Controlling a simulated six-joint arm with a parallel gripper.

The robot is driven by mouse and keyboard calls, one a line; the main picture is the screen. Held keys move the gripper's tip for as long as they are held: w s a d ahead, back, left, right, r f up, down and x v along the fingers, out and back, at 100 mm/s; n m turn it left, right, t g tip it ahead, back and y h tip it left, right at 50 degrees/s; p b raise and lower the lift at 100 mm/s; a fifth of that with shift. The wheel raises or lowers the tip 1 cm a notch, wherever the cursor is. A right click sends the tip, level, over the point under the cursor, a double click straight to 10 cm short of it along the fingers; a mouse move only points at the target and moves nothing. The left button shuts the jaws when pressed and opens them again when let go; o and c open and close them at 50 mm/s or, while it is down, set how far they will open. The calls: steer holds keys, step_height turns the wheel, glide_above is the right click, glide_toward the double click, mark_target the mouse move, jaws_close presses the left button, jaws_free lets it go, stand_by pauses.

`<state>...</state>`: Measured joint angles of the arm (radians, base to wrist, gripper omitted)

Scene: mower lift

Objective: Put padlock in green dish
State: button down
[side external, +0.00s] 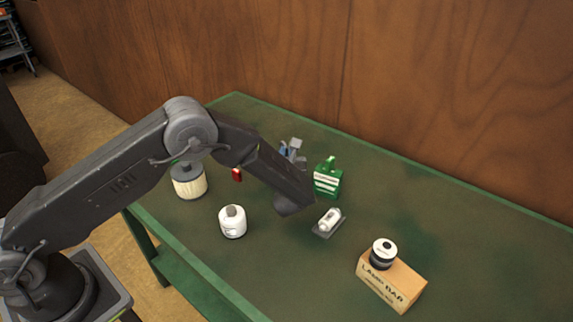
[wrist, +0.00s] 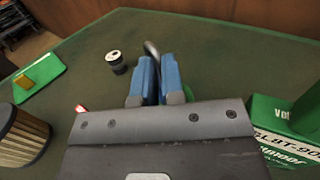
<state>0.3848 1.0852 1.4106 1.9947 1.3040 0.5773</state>
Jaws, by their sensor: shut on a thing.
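The rest of the padlock is hidden between and behind the fingers. In the side view, my gripper (side external: 286,152) shows only partly behind my forearm, above the far part of the bench. A small patch of bright green shows beside the right finger in the wrist view; I cannot tell whether it is the green dish. A flat green tray (wrist: 55,62) with a yellow block on it lies at the left.
A green box (side external: 328,180) stands close to my gripper. The far right bench top is clear.

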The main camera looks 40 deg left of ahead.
steer(key=shift+f, duration=1.65)
steer(key=shift+f, duration=0.1)
steer(key=c, duration=1.2)
jaws_free()
steer(key=shift+f, duration=0.1)
steer(key=shift+c, duration=0.2)
